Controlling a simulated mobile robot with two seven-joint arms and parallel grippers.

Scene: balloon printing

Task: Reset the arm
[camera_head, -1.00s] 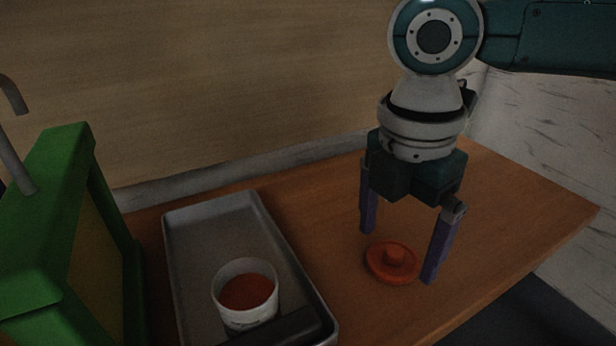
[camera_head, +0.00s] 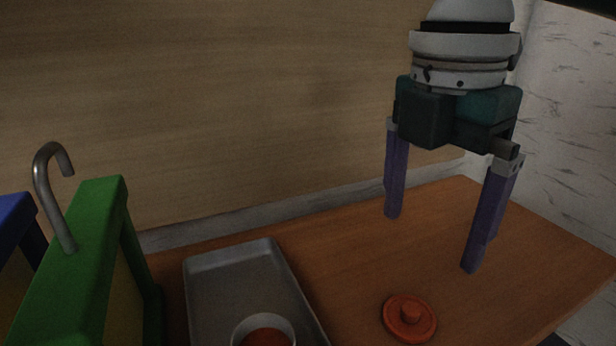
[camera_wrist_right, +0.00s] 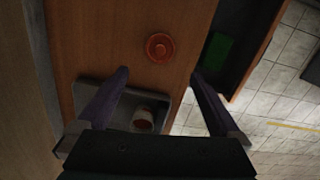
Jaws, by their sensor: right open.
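My right gripper (camera_head: 432,245) is open and empty, pointing down above the wooden table, with its two purple fingers wide apart. It hangs above and behind a round orange lid with a knob (camera_head: 409,318), which lies on the table apart from the fingers. The lid also shows in the right wrist view (camera_wrist_right: 160,47), beyond the fingertips. A white cup with orange-red contents (camera_head: 264,331) stands in the grey tray (camera_head: 226,259), cut off by the lower edge. The cup also shows in the wrist view (camera_wrist_right: 143,118). My left gripper is not in view.
A green frame (camera_head: 84,254) with a metal hook (camera_head: 50,190) stands at the left, and a blue one (camera_head: 14,215) beside it. A wall runs behind the table (camera_head: 345,262). The table is clear between tray and lid. A dark bin with a green item (camera_wrist_right: 216,50) shows in the wrist view.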

